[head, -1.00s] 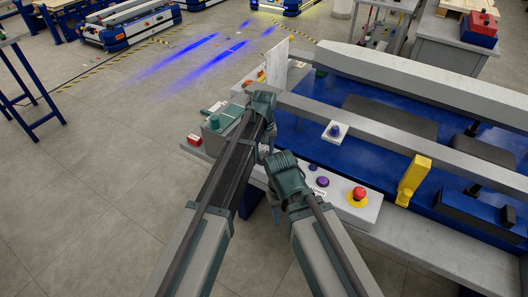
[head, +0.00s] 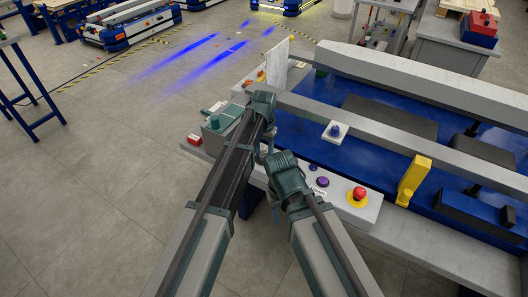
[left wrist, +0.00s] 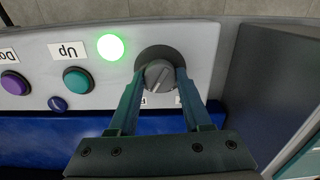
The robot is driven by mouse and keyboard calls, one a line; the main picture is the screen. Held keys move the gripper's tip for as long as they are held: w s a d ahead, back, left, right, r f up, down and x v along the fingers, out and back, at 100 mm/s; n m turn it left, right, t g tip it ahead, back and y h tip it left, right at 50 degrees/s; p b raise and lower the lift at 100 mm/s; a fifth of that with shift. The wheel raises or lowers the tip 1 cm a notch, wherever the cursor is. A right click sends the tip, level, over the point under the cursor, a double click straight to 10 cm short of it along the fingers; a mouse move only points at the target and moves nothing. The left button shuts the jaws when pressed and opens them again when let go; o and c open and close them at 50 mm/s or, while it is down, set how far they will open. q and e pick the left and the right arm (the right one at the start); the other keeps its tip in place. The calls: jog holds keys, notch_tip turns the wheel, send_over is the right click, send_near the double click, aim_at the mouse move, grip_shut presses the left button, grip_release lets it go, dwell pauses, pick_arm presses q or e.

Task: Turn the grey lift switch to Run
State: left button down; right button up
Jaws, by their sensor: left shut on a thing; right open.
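The grey lift switch (left wrist: 159,75) is a round knob with a pale pointer line, set in a dark round collar on the light grey panel (left wrist: 195,45). The pointer line slants in the left wrist view. My left gripper (left wrist: 158,85) is shut on the knob, one finger on each side. The labels by the switch are mostly hidden behind the fingers, so its setting cannot be read. In the head view my left gripper (head: 262,103) is at the panel and the switch is hidden. My right gripper (head: 285,170) is open, lower and nearer; its fingertips are mostly hidden.
Beside the switch are a lit green lamp (left wrist: 111,47), a teal Up button (left wrist: 76,79), a purple button (left wrist: 15,83) and a small blue button (left wrist: 58,104). A red stop button (head: 359,193) sits on the panel near my right gripper.

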aim_at(264, 154)
dwell(0.4)
pick_arm(q)
jog(key=shift+c, duration=1.7)
grip_release()
jog(key=shift+r, duration=0.1)
notch_tip(264, 154, up, 14)
jog(key=p, duration=1.3)
jog(key=shift+f+p, duration=0.2)
jog(key=shift+p, duration=0.2)
jog(key=s+a, duration=0.2)
jog(key=s, duration=1.1)
jog(key=s+a+n+y, duration=0.1)
jog(key=s+a, duration=0.2)
jog(key=s, duration=1)
jog(key=shift+a+n, duration=0.3)
jog(key=shift+a, duration=0.05)
